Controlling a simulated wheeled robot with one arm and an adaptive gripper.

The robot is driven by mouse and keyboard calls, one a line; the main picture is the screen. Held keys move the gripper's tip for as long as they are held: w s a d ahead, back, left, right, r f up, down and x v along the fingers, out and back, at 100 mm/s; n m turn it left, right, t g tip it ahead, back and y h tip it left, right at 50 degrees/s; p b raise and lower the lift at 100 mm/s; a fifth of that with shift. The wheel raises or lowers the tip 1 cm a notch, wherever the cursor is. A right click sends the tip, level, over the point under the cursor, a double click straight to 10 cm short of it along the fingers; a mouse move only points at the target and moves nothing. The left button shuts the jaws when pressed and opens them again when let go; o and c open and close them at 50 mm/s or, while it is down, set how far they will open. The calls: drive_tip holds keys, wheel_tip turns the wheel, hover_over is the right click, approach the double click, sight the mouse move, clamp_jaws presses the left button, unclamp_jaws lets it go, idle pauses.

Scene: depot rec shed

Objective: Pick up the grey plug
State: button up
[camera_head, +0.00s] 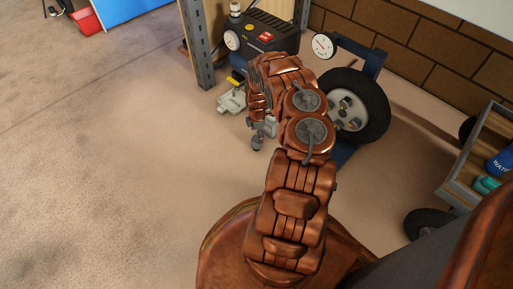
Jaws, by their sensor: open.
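My copper-coloured arm rises from the bottom middle and bends over toward the upper middle. My gripper (259,138) shows as small grey parts below the wrist, low over the floor. It is open, and I see nothing held in it, though the arm hides part of it. I cannot identify the grey plug for certain. A pale grey blocky thing (231,102) sits left of the wrist, near the foot of a metal post; it is too small to name surely.
A black compressor-like unit (262,32) with gauges stands behind the arm. A wheel with a black tyre (352,106) is right of the arm. A shelved cart (482,150) with bottles stands at right. The floor at left is clear.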

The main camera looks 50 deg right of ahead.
sight(256, 139)
drive_tip(key=shift+s+a+f+b, duration=0.1)
drive_tip(key=shift+a+f+b, duration=0.1)
drive_tip(key=shift+f+b, duration=1.05)
drive_tip(key=shift+s+a+f+b, duration=0.15)
drive_tip(key=shift+f+b, duration=0.45)
drive_tip(key=shift+f, duration=1.15)
drive_tip(key=shift+r, duration=0.1)
drive_tip(key=shift+c, duration=0.5)
drive_tip(key=c, duration=1.2)
drive_tip(key=shift+o, duration=0.2)
drive_tip(key=shift+r, duration=0.1)
